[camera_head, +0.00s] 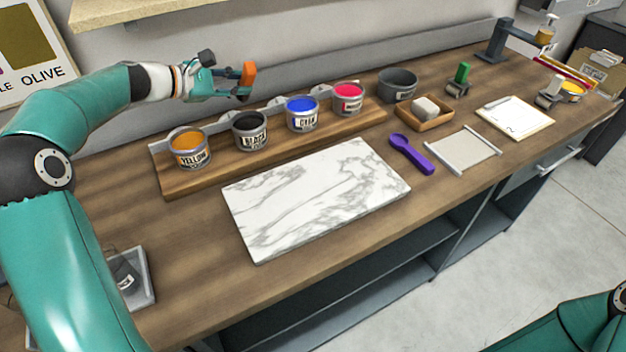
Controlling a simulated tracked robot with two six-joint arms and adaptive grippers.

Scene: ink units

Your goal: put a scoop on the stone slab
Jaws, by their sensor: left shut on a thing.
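The white, grey-veined stone slab (315,195) lies flat and bare in the middle of the wooden bench. My left gripper (238,83) is above the back of the bench, over the paint tins and well behind the slab. It is shut on an orange object (249,73); its full shape is partly hidden, so I cannot tell whether it is a scoop. A purple scoop (411,154) lies on the bench just right of the slab. My right gripper is out of view; only part of that arm shows at the lower right.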

